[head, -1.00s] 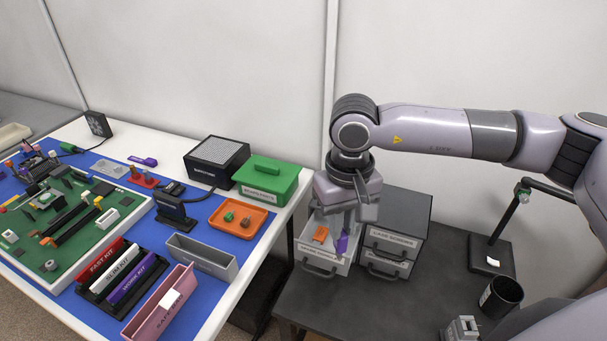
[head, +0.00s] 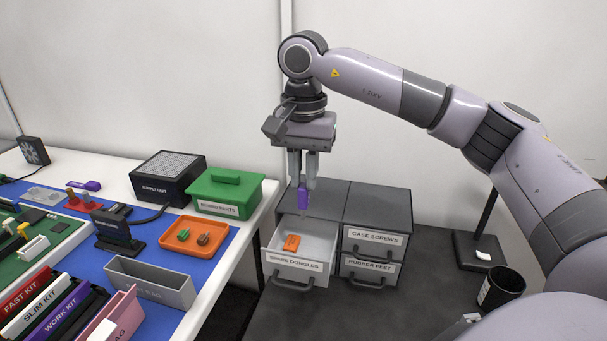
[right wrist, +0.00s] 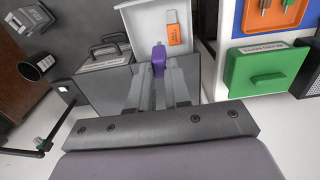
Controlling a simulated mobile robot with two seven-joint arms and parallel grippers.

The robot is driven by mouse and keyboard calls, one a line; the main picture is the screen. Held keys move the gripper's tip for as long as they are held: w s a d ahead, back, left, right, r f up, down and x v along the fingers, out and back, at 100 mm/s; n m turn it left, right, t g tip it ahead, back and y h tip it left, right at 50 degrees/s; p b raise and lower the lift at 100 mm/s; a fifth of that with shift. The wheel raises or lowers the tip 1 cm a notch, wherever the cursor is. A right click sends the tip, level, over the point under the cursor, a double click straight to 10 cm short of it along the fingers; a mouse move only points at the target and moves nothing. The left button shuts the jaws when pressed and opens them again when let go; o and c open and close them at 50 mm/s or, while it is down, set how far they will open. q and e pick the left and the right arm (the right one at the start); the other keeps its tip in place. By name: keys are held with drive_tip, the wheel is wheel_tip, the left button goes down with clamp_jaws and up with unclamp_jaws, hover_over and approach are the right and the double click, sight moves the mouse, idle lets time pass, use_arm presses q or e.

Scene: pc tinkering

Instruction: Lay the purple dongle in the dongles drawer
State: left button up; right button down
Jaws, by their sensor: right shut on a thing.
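My right gripper (head: 303,186) is shut on the purple dongle (head: 303,201), which hangs upright below the fingertips. The dongle also shows between the fingers in the right wrist view (right wrist: 158,56). The gripper is above the open drawer labelled SPARE DONGLES (head: 292,264), toward its back, with the dongle apart from the drawer floor. An orange dongle (head: 292,243) lies inside the drawer, and also shows in the right wrist view (right wrist: 174,27). My left gripper is not in view.
Shut drawers labelled CASE SCREWS (head: 375,237) and RUBBER FEET (head: 375,265) stand right of the open drawer. A green lidded box (head: 226,193) and an orange tray (head: 195,237) are on the left table. A black cup (head: 502,288) stands at right. The drawer floor around the orange dongle looks bare.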

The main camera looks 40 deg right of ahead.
sight(304, 204)
wheel_tip(304, 204, down, 7)
drive_tip(key=b, duration=0.5)
drive_tip(key=shift+r, duration=0.15)
drive_tip(key=c, duration=1)
unclamp_jaws()
drive_tip(key=shift+r, duration=0.1)
wheel_tip(304, 204, up, 8)
drive_tip(key=p, duration=0.7)
